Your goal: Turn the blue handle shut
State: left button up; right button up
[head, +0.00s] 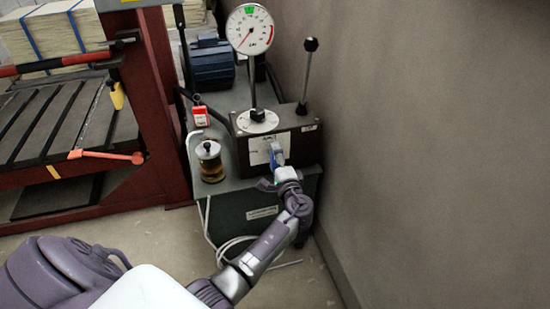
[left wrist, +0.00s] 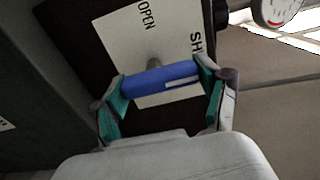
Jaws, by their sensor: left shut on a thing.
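The blue handle (left wrist: 160,80) sits on a short stem in front of a white label plate (left wrist: 130,35) that reads "OPEN" and "SH", the rest being hidden. My left gripper (left wrist: 166,88) is shut on the handle, with one teal-padded finger at each end of it. In the head view the handle (head: 276,155) shows small on the front of a dark box (head: 255,158), with my left gripper (head: 282,170) at it. My right gripper is not in view.
A gauge (head: 250,29) and a black-knobbed lever (head: 308,75) rise above the box. A glass jar (head: 210,160) stands to its left. A grey wall (head: 430,130) is close on the right; a red rack (head: 160,100) stands on the left.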

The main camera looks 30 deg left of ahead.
pick_arm(q)
jog(key=o, duration=1)
jog(key=shift+o, duration=0.8)
jog(key=shift+d, duration=0.1)
jog(key=v, duration=1.2)
